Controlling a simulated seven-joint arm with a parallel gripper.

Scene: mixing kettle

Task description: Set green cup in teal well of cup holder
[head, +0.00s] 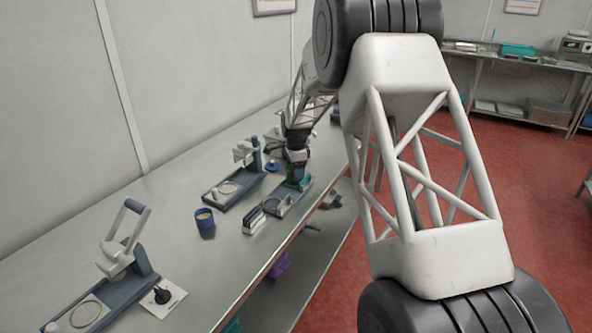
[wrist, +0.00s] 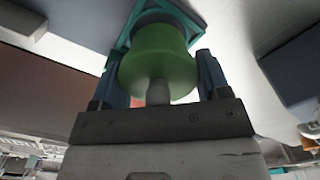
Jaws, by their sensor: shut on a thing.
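The green cup (wrist: 158,58) is between the two fingers of my gripper (wrist: 161,70) in the wrist view, and my gripper is shut on it. In the head view the green cup (head: 291,172) is a small dark green patch below my gripper (head: 296,160). The cup holder (head: 277,208) is a grey-blue tray on the bench. Its teal well (head: 304,184) is at the far end, right by the cup. In the wrist view the teal well's edge (wrist: 127,38) shows just beyond the cup. I cannot tell whether the cup is inside the well or above it.
A blue cup with tan contents (head: 205,223) stands left of the holder on the grey bench (head: 185,265). A kettle-like device on a grey-blue base (head: 228,190) is behind it. Another lever device (head: 125,255) is at the near left. Small white-topped blocks (head: 254,220) lie by the holder's near end.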

